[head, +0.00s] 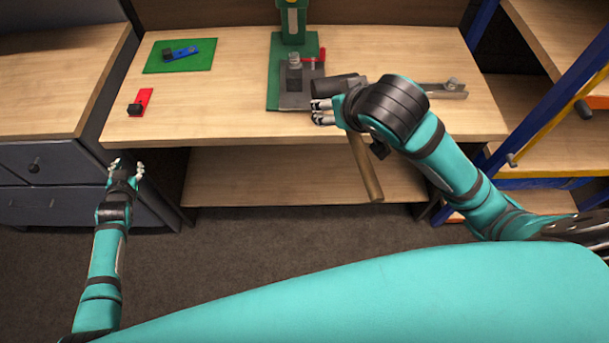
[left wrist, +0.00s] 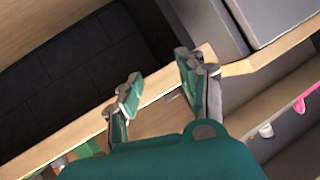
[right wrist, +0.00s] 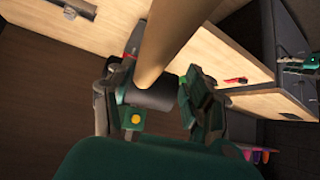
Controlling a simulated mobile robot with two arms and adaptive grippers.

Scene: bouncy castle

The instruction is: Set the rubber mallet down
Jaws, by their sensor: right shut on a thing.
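The rubber mallet has a black head (head: 335,85) and a wooden handle (head: 369,175). My right gripper (head: 323,111) is shut on the mallet near its head. The head is over the workbench (head: 225,115), beside the green press base, and the handle slants down past the bench's front edge. I cannot tell whether the head touches the bench. In the right wrist view the handle (right wrist: 180,30) runs toward the camera and the dark head (right wrist: 150,97) shows between the fingers. My left gripper (head: 126,168) is open and empty in front of the bench's left end.
A green press (head: 293,22) stands at the bench's back. A grey metal piece (head: 445,92) lies to the right. A red tool (head: 145,98) and a green mat (head: 203,63) with a blue tool (head: 180,53) lie left. Shelving (head: 540,120) stands right, drawers (head: 50,165) left. Bare bench remains front left.

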